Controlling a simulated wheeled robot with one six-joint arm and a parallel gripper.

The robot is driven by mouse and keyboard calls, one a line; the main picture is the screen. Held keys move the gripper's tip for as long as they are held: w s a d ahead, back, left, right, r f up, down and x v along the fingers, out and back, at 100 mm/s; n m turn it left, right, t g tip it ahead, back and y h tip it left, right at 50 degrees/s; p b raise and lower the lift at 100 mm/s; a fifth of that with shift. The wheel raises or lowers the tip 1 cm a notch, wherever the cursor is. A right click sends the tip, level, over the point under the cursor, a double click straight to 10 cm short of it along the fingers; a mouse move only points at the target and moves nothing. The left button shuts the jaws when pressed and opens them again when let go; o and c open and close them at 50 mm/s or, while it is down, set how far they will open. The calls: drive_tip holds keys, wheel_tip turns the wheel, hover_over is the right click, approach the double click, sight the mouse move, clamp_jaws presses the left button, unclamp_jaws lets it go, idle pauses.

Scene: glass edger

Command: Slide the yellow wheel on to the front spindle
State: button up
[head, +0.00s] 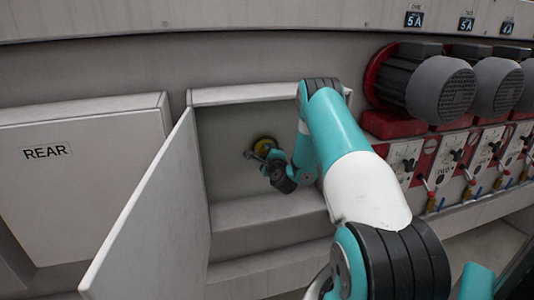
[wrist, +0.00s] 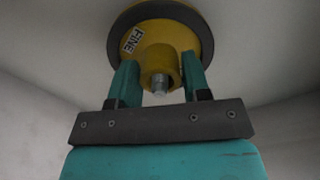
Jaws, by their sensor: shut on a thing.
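The yellow wheel (wrist: 165,36) has a dark grey rim, a "FINE" label and a yellow hub facing me. In the wrist view my gripper (wrist: 160,75) is shut on the hub, one teal finger on each side. A grey metal stub (wrist: 160,92) pokes out of the hub's near end and looks like the tip of the front spindle; the rest is hidden by the wheel. In the head view the wheel (head: 265,145) is small, against or close to the back wall of the open compartment, with my gripper (head: 258,154) at it. Any gap behind the wheel cannot be told.
The compartment's door (head: 160,215) stands open on the left, and the compartment has a ledge (head: 265,210) below. A closed cover marked "REAR" (head: 80,185) is farther left. Motors (head: 435,88) and panels of valves (head: 405,160) are close on the right of my arm.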

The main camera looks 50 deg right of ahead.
drive_tip(key=shift+w+d+r+p, duration=0.15)
drive_tip(key=shift+w+p, duration=0.1)
drive_tip(key=shift+p, duration=0.55)
drive_tip(key=o, duration=1.3)
drive_tip(key=shift+c, duration=0.2)
drive_tip(key=shift+f, duration=0.2)
drive_tip(key=s+b, duration=0.1)
drive_tip(key=b, duration=0.1)
drive_tip(key=shift+s+a+f+b, duration=0.1)
drive_tip(key=shift+a+f+b, duration=0.25)
drive_tip(key=shift+a+f, duration=0.05)
drive_tip(key=b+v, duration=1.6)
drive_tip(key=b, duration=0.5)
drive_tip(key=shift+r, duration=0.4)
